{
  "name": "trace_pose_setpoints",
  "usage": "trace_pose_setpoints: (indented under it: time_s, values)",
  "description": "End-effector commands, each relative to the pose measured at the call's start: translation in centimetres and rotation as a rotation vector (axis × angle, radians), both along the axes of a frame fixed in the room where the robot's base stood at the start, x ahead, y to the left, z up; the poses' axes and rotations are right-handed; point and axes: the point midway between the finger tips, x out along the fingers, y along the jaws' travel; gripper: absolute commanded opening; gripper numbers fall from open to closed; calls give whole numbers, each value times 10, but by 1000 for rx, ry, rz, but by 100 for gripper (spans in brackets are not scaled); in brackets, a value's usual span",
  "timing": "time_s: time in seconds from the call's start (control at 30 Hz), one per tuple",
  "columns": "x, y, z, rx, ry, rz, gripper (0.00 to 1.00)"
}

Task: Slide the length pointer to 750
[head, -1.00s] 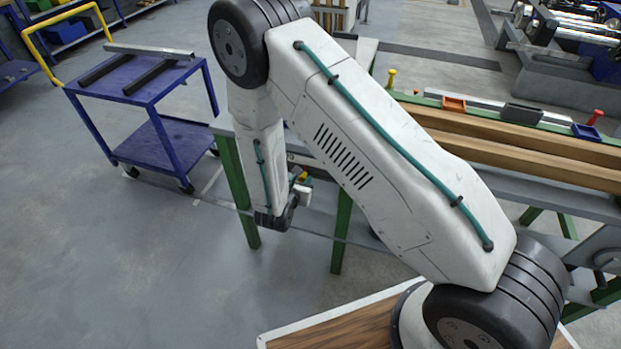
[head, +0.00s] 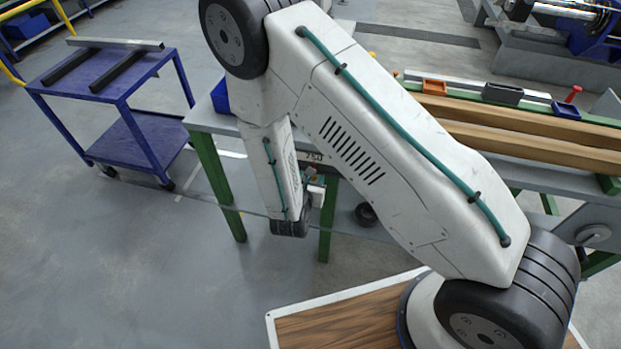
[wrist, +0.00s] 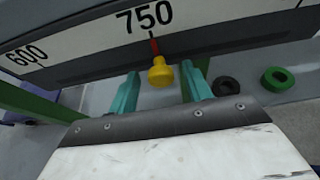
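The length scale (wrist: 90,45) runs across the top of the wrist view, with 600 at the left and 750 near the middle. The length pointer is a red marker (wrist: 154,46) with a yellow knob (wrist: 160,74). My gripper (wrist: 162,84) is open, with one teal finger on each side of the knob and a visible gap on both sides.
Wooden beams (head: 520,125) lie on the green-legged table. A purple cart (head: 115,75) stands left. Below the scale lie a black ring (wrist: 226,86) and a green ring (wrist: 277,79).

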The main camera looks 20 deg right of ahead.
Motion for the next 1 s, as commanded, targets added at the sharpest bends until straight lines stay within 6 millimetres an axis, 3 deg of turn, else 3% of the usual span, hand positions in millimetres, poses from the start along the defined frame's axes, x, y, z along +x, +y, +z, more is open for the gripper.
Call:
trace_pose_setpoints:
  time_s: [0.23, 0.7, 1.0]
  values:
    - [-6, 2, 3, 0, 0, -1, 49]
    - [-60, 33, 28, 0, 0, 1, 49]
    - [-63, 34, 30, -1, 0, -2, 49]
